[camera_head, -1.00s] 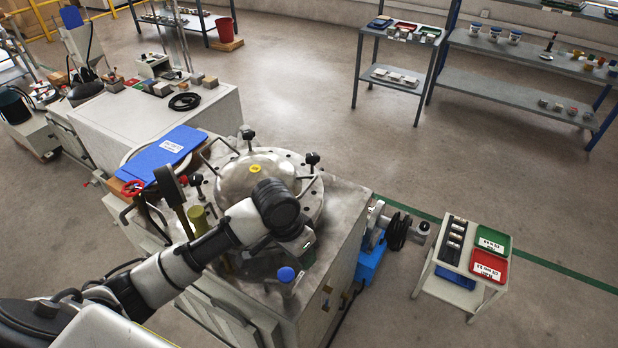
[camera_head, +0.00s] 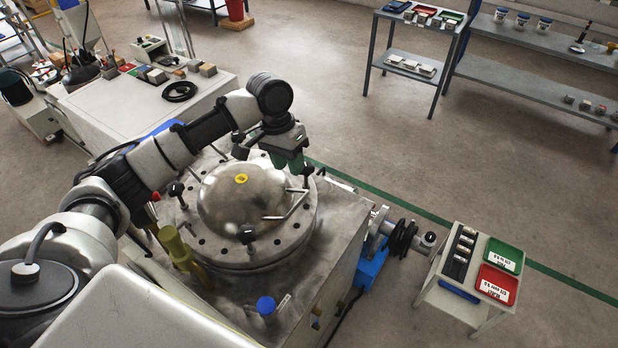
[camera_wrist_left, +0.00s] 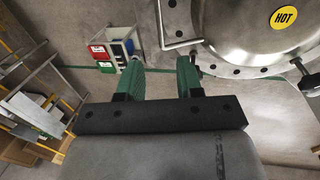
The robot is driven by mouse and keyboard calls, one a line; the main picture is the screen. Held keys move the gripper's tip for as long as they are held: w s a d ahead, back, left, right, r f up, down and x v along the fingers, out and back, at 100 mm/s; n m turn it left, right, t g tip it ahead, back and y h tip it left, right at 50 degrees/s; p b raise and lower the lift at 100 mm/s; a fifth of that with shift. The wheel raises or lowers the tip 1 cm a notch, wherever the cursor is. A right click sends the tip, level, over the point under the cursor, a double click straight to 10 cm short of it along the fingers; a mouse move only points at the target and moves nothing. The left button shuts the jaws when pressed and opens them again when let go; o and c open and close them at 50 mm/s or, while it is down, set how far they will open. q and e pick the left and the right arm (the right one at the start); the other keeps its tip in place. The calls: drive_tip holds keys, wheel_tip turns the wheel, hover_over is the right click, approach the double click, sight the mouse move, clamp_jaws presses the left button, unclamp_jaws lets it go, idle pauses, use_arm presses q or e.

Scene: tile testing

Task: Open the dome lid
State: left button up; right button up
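The metal dome lid (camera_head: 222,205) sits closed on a round bolted flange (camera_head: 275,245) on top of the machine. It has a yellow spot on top, and black-knobbed clamps and bent rods stand around its rim. In the left wrist view the dome (camera_wrist_left: 235,30) fills the upper right, with a yellow HOT label. My left gripper (camera_head: 289,163) is above the far right rim, beside a black-knobbed clamp (camera_head: 307,171). In the left wrist view its green fingers (camera_wrist_left: 160,78) are apart with nothing held between them. Whether a finger touches the clamp I cannot tell. My right gripper is out of view.
A blue-capped post (camera_head: 266,306) and a yellow-green upright part (camera_head: 176,246) stand at the near side of the machine. A small cart (camera_head: 455,295) with red and green trays is at the right. A bench (camera_head: 140,105) stands behind left. The floor between is clear.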

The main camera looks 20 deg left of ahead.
use_arm(q)
hover_over(299, 201)
drive_tip(key=a, duration=0.1)
drive_tip(key=a+x, duration=0.1)
drive_tip(key=x, duration=0.5)
drive_tip(key=p+x, duration=0.1)
drive_tip(key=x, duration=0.2)
drive_tip(key=shift+w+a+f, duration=0.15)
drive_tip(key=shift+w+f, duration=0.2)
drive_tip(key=shift+f, duration=0.05)
drive_tip(key=shift+s+f, duration=0.1)
drive_tip(key=shift+f, duration=0.2)
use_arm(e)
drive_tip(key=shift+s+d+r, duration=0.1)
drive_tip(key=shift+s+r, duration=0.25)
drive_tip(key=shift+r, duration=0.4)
use_arm(q)
drive_tip(key=shift+c, duration=0.5)
clamp_jaws()
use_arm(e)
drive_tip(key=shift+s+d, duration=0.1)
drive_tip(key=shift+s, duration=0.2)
